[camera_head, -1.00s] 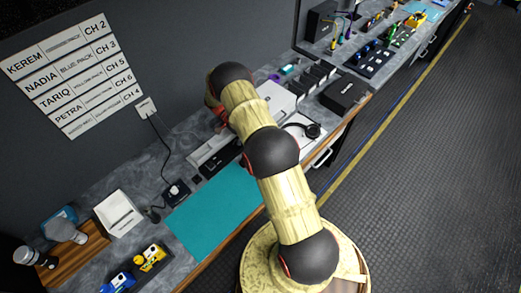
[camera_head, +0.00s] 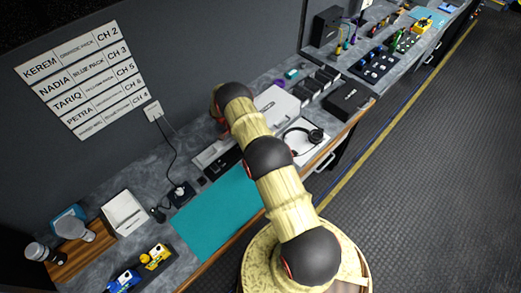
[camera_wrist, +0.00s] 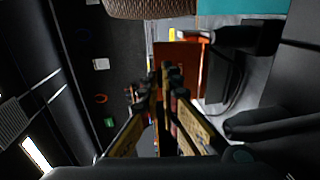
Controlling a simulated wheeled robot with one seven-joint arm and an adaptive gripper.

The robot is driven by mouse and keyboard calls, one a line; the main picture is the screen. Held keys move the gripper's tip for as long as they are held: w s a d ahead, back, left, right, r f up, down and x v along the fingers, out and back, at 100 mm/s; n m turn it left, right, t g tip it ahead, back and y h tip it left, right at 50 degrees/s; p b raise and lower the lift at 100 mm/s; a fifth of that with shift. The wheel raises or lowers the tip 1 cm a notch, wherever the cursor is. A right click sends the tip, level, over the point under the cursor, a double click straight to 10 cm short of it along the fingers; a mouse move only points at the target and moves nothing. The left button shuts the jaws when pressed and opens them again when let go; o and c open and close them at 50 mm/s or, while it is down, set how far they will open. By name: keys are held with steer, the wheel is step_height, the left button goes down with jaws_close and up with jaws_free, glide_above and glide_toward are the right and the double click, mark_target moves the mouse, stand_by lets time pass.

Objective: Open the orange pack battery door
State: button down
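In the wrist view an orange, box-like thing (camera_wrist: 180,68) lies just beyond my fingertips, partly covered by them. It looks like the orange pack, but its battery door cannot be made out. My gripper (camera_wrist: 157,86) points at it; its two fingers converge towards dark tips close together. Whether a gap remains between them or they touch the orange thing is unclear. In the head view my arm reaches over the bench and hides the gripper. A small orange-red patch shows beside the arm's far end, too small to identify.
A teal mat (camera_head: 215,213) lies on the grey bench. A headset (camera_head: 303,138), a black box (camera_head: 348,98) and a white box (camera_head: 277,105) stand right of the arm. A white tray (camera_head: 124,214), yellow pack (camera_head: 156,257) and blue pack (camera_head: 122,281) are at left. Floor to the right is clear.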

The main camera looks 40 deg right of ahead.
steer(key=c, duration=2)
jaws_free()
steer(key=shift+c, duration=0.2)
steer(key=shift+s+t+b, duration=0.15)
steer(key=shift+t+b, duration=0.15)
steer(key=shift+b, duration=0.3)
